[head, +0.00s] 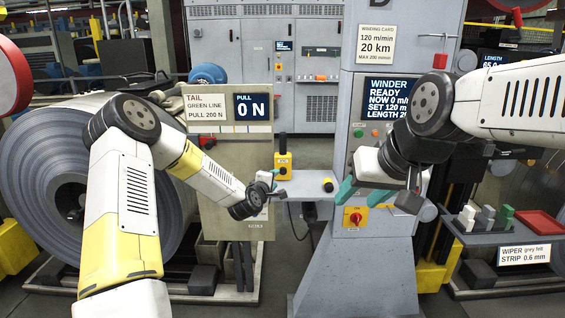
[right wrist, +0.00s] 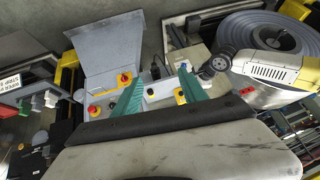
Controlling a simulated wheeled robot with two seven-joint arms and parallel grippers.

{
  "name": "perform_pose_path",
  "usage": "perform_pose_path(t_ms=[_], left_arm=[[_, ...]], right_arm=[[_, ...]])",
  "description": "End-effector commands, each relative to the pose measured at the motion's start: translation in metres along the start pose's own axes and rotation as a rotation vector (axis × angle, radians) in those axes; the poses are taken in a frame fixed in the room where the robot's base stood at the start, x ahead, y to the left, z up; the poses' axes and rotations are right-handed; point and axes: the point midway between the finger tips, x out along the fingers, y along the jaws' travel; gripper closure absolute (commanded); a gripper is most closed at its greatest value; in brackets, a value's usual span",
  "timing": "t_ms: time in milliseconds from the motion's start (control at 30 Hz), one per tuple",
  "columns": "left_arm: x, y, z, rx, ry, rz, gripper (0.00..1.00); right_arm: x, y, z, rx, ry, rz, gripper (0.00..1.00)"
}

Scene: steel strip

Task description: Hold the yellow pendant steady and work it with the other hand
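The yellow pendant (head: 283,164), a small upright yellow body with a black top, is beside the tail panel at the left end of a small grey shelf. My left gripper (head: 273,184) is just below and left of it. Its fingers are small and partly hidden, so I cannot tell whether they touch the pendant or are open. It also shows in the right wrist view (right wrist: 206,72). My right gripper (head: 363,190) has its teal fingers spread and empty in front of the winder column. In the right wrist view its fingers (right wrist: 160,88) point toward the shelf.
A black-and-yellow piece (head: 328,185) lies on the grey shelf (head: 308,187). A yellow box with a red knob (head: 355,217) is on the winder column. A large steel coil (head: 40,165) stands left. A side tray (head: 490,238) with small blocks is right.

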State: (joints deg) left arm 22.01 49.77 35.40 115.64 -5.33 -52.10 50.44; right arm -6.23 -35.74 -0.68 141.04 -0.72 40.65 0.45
Motion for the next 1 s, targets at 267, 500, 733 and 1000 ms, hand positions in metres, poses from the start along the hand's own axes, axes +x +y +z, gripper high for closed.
perform_pose_path(t_ms=[267, 500, 733, 1000], left_arm=[[0.0, 0.0, 0.0, 0.003, -0.001, -0.002, 0.64], [0.0, 0.0, 0.0, 0.003, -0.002, -0.003, 0.64], [0.0, 0.0, 0.001, 0.004, -0.002, -0.003, 0.64], [0.0, -0.001, 0.0, 0.004, -0.002, -0.003, 0.64]], right_arm=[[0.055, 0.009, -0.118, -0.001, 0.18, 0.014, 0.49], [0.118, 0.011, -0.212, -0.022, 0.356, 0.024, 0.49], [0.185, 0.006, -0.283, -0.063, 0.524, 0.02, 0.49], [0.271, -0.015, -0.334, -0.14, 0.717, -0.016, 0.49]])
